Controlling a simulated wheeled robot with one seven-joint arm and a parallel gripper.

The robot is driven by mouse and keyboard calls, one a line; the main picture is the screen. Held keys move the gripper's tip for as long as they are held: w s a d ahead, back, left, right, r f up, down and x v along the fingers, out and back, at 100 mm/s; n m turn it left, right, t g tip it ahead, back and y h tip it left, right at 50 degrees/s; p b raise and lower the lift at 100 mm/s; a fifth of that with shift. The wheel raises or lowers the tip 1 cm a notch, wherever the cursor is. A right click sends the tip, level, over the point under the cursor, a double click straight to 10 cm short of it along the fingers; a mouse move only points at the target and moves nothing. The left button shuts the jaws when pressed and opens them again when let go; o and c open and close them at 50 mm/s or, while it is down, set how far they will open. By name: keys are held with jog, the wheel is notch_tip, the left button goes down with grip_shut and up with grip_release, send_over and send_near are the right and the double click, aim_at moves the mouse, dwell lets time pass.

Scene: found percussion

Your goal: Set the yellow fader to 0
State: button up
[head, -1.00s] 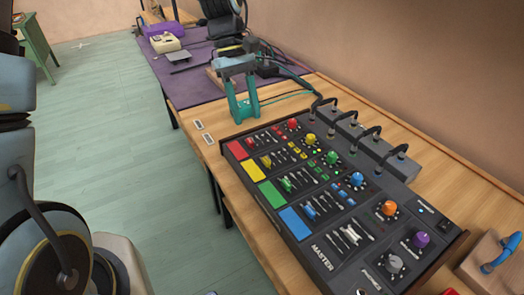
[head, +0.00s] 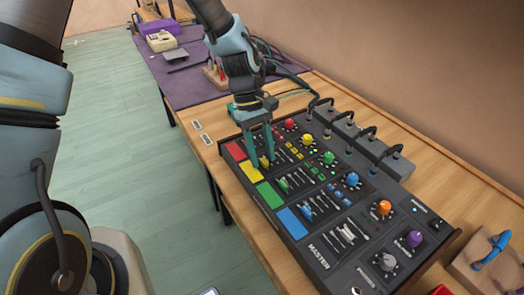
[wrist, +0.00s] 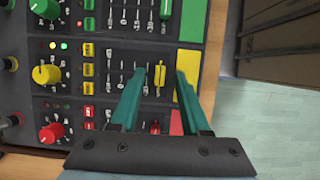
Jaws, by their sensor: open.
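The yellow fader (head: 264,161) is a small yellow cap in the yellow row of the black mixer (head: 343,270). In the wrist view the yellow fader (wrist: 159,76) shows between my fingertips, with a gap to each side. My gripper (head: 260,160) is open above this row, its teal fingers pointing down. The wrist view also shows my gripper (wrist: 161,72) with its fingers apart. The yellow label (wrist: 188,90) lies beside the right finger. I cannot tell whether the fingertips touch the panel or read the fader's value.
The green fader (head: 283,185), blue fader (head: 308,211) and yellow knob (head: 307,140) are nearby on the panel. Cables arch from a grey box (head: 365,145) behind the mixer. The floor on the left is clear.

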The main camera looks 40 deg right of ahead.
grip_shut()
dwell(0.3)
dwell(1.1)
